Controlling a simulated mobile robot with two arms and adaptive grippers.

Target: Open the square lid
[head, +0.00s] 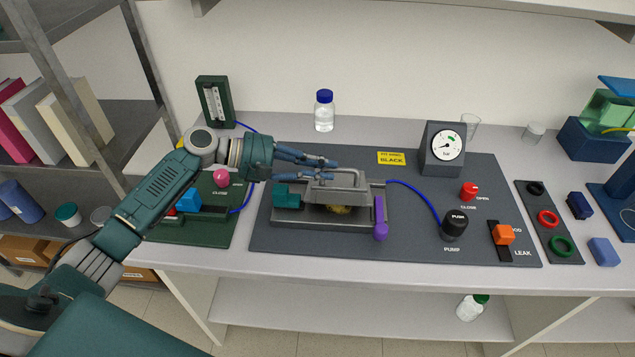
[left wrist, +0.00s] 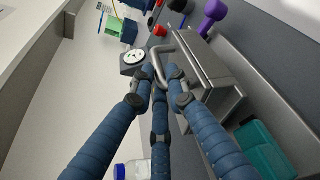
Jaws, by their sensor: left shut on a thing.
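The square lid (head: 348,197) is a grey metal cover with a bent bar handle (head: 352,171), over a grey base (head: 300,215) on the dark mat. Something yellowish (head: 340,209) shows below the lid's front edge, so the lid looks at least partly raised; the exact angle is hard to tell. My left gripper (head: 332,169) reaches in from the left and is shut on the handle. In the left wrist view the fingers (left wrist: 160,80) meet at the handle (left wrist: 159,64), beside the lid (left wrist: 207,62). My right gripper is not in view.
A teal block (head: 287,195) sits at the base's left and a purple lever (head: 380,218) at its right. A gauge (head: 443,148), black pump knob (head: 454,225) and blue tube (head: 418,192) lie to the right. A blue-capped bottle (head: 324,111) stands behind.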

